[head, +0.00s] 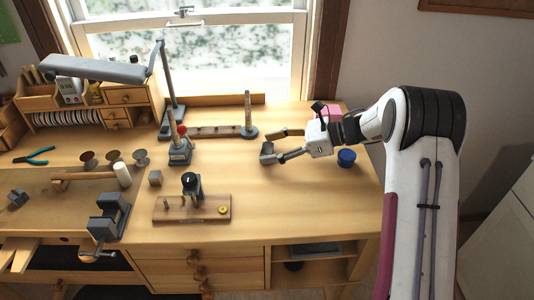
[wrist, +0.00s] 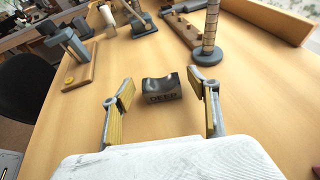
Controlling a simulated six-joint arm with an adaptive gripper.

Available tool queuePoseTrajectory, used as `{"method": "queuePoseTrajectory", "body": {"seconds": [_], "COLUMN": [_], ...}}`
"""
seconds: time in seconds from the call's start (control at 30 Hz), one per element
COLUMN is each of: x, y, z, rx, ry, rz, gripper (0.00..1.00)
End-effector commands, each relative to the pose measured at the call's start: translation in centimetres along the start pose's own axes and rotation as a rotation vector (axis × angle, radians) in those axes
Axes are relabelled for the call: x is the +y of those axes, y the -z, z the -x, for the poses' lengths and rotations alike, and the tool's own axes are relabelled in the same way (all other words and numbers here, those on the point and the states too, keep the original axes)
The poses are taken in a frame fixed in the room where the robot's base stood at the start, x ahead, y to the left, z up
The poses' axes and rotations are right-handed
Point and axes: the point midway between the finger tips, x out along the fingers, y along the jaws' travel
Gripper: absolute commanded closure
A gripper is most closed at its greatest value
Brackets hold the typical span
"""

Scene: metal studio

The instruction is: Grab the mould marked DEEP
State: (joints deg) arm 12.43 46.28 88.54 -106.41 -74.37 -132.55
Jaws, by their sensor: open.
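The mould marked DEEP (wrist: 162,92) is a small dark grey metal block with a curved hollow in its top. It stands upright on the wooden bench, its lettered face toward the wrist camera. In the head view the grey mould (head: 267,148) is at the tips of my gripper (head: 277,145). In the wrist view my gripper (wrist: 162,84) is open, with one yellow-padded finger to each side of the mould. Gaps show between the mould and both fingers, and nothing is held.
A round-based post (wrist: 207,50) stands beyond the right finger. A wooden stand with a black knob (head: 192,208) is left of the gripper. A blue tub (head: 346,158) and a pink block (head: 328,111) are near my wrist. The bench front is clear.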

Motion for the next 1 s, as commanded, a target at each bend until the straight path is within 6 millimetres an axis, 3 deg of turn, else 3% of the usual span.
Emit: {"method": "queuePoseTrajectory", "body": {"seconds": [0.3,0.37,0.5,0.53,1.0], "x": [-0.01,-0.01,-0.01,-0.01,-0.07], "y": [0.00,0.00,0.00,0.00,-0.86], "z": [0.03,0.04,0.04,0.04,0.38], "rx": [0.000,0.000,0.000,0.000,-0.001], "ry": [0.000,0.000,0.000,0.000,0.002], "rz": [0.000,0.000,0.000,0.000,0.003], "gripper": [0.40,0.53,0.90,0.93,0.93]}}
